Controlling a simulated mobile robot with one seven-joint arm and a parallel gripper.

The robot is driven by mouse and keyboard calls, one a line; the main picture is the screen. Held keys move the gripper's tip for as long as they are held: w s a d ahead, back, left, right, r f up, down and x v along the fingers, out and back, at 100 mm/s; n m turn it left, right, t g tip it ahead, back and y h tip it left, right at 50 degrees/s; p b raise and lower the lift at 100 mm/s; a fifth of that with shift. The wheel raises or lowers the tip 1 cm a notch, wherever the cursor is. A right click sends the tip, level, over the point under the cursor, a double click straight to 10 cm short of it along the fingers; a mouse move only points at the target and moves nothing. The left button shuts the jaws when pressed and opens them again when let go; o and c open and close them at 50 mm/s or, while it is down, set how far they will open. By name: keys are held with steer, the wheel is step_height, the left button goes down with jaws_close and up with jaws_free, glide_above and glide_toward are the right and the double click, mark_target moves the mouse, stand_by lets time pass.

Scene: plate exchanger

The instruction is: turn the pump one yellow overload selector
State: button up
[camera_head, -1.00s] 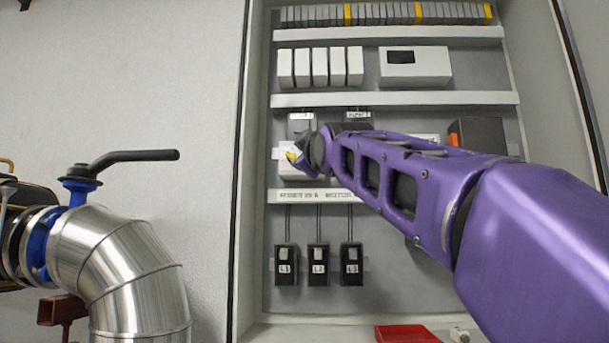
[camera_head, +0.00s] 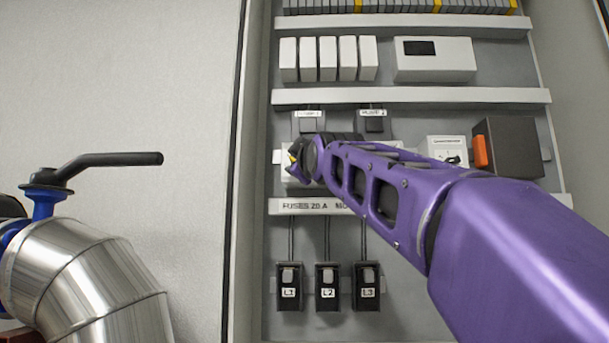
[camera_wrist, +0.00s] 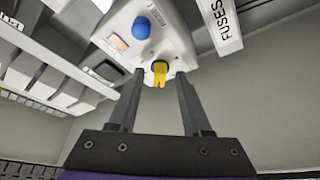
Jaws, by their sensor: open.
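The yellow selector (camera_wrist: 159,74) is a small knob on the light grey face of the overload unit (camera_wrist: 178,45). A blue button (camera_wrist: 142,27) and a small orange window sit on the same face. My gripper (camera_wrist: 158,82) is open, with one finger on each side of the selector; I cannot tell whether either finger touches it. In the head view, a little yellow (camera_head: 293,158) shows at my gripper (camera_head: 297,165), under the left one of two small labels. My wrist and arm hide most of the unit there.
Labelled fuse holders (camera_head: 326,287) hang below the white label strip (camera_head: 300,206). Right of my wrist are a white dial unit (camera_head: 449,151) and a dark box (camera_head: 513,147) with an orange part. A silver pipe (camera_head: 85,280) with a black-handled valve stands left.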

steer(key=shift+s, duration=0.1)
jaws_close()
steer(key=shift+f+b, duration=0.1)
steer(key=shift+b, duration=0.3)
steer(key=shift+a+m+t+h+b, duration=0.15)
steer(key=shift+m+t+h+b, duration=0.3)
steer(key=shift+m+h+b, duration=1.3)
steer(key=shift+a+m+t+h+b, duration=0.25)
steer(key=shift+m+b, duration=0.65)
steer(key=shift+m, duration=1.8)
steer(key=shift+a+m+t+h+b, duration=0.1)
steer(key=shift+m+t+h+b, duration=0.5)
steer(key=shift+m+h+b, duration=1.15)
steer(key=shift+m+y+p, duration=0.4)
steer(key=shift+m+y, duration=0.05)
steer(key=shift+m, duration=0.35)
